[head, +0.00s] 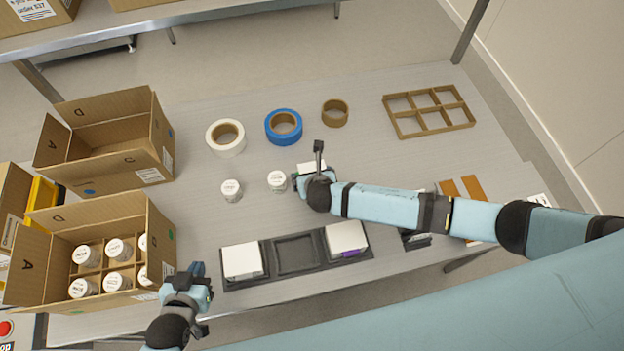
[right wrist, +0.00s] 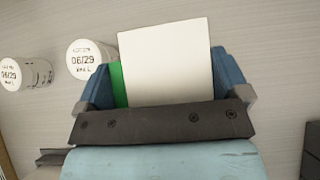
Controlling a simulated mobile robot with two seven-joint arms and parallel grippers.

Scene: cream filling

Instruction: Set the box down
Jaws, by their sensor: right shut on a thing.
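A box with a white top and a green side (right wrist: 165,62) is between the blue fingers of my right gripper (right wrist: 163,85), which is shut on it. In the head view the box (head: 311,168) is mostly hidden by my right wrist, over the table right of two white jars. A black tray (head: 297,255) at the table's front has three bays. White-topped boxes sit in its left bay (head: 242,260) and right bay (head: 346,237), the right one with a purple side. The middle bay is empty. My left gripper (head: 199,274) is left of the tray; its opening is unclear.
Two jars (head: 231,190) (head: 277,181) stand near the right gripper. Tape rolls (head: 227,138) (head: 284,127) (head: 335,113) and a cardboard divider (head: 429,111) lie behind. Two open cartons stand left, one empty (head: 106,142), one holding several jars (head: 96,245).

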